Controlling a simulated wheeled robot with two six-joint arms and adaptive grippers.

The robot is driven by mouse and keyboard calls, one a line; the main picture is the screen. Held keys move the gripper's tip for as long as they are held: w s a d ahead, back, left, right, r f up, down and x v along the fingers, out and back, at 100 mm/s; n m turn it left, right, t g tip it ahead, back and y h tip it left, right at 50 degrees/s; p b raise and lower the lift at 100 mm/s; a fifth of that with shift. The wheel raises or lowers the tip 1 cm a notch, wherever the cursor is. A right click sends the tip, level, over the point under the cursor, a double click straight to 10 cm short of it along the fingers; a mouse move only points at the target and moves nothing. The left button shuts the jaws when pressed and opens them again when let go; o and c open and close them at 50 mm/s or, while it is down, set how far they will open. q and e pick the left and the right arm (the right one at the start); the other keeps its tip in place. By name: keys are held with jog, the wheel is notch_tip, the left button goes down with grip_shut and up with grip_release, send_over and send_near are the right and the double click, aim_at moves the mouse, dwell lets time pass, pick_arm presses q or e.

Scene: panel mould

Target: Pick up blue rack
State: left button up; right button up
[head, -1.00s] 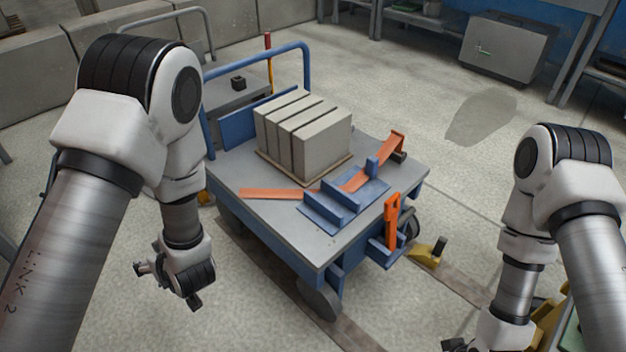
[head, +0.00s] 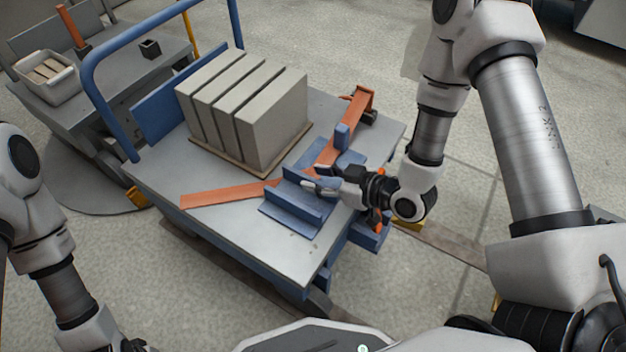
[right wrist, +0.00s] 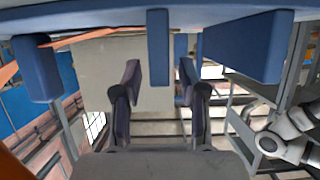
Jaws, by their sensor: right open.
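The blue rack (head: 290,203) has a flat base and upright blocks and sits on the grey top of the blue cart (head: 160,181). My right gripper (head: 312,178) is open at the rack, its fingers over the middle of it. In the right wrist view the open fingers (right wrist: 158,78) stand either side of a blue upright of the rack (right wrist: 158,45); I cannot tell whether they touch it. The gripper hides part of the rack in the head view. My left gripper (head: 132,346) barely shows at the bottom edge, too cut off to read.
Orange strips lie by the rack, one to the left (head: 225,196) and one behind (head: 345,125). Grey slabs (head: 272,118) stand on a board behind it. The cart's blue handle (head: 100,100) rises at the left. A side table holds a white bin (head: 45,88).

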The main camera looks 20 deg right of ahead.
aim_at(308, 178)
jog(key=b+x, duration=0.1)
jog(key=x, duration=0.2)
jog(key=shift+a+f, duration=0.1)
grip_shut()
